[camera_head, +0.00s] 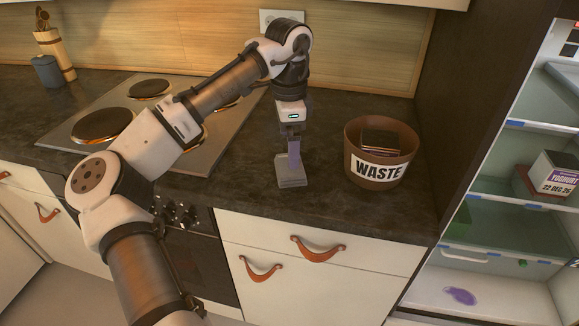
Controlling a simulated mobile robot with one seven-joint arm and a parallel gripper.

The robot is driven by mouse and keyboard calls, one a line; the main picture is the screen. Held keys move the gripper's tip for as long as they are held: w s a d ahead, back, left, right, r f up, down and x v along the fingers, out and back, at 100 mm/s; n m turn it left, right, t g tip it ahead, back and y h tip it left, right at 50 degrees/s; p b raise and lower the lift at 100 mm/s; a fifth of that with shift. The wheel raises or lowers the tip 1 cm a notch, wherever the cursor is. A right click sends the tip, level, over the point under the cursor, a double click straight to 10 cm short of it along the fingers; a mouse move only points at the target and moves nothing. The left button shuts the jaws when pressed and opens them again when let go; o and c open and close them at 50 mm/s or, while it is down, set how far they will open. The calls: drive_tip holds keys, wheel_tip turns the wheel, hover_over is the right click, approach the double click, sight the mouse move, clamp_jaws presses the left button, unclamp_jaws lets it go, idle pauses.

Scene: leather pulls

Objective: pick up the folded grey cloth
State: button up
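A flat grey piece that looks like the folded grey cloth (291,182) lies on the dark counter, left of the waste bin. A narrow grey-lavender upright part (294,155) rises from it to my gripper; I cannot tell whether this is raised cloth or a separate thing. My gripper (291,139) points down directly above, at the top of this upright part. The fingers are small and partly hidden, so I cannot tell whether they are open or shut on it.
A brown bin marked WASTE (379,171), with something dark inside, stands close on the right. A hob (150,120) lies to the left. An open fridge (510,195) holding a yoghurt box (556,174) is at the far right. Drawers (310,262) are below the counter.

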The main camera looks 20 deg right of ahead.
drive_tip(key=shift+w+d+f+p, duration=0.1)
drive_tip(key=shift+f+p, duration=0.2)
drive_tip(key=shift+f, duration=1.25)
drive_tip(key=shift+d+f+p, duration=0.1)
drive_tip(key=shift+f+p, duration=0.2)
drive_tip(key=shift+f, duration=1.2)
drive_tip(key=c, duration=0.8)
drive_tip(key=shift+r, duration=0.15)
wheel_tip(320, 180, up, 20)
drive_tip(key=o, duration=0.5)
drive_tip(key=c, duration=0.3)
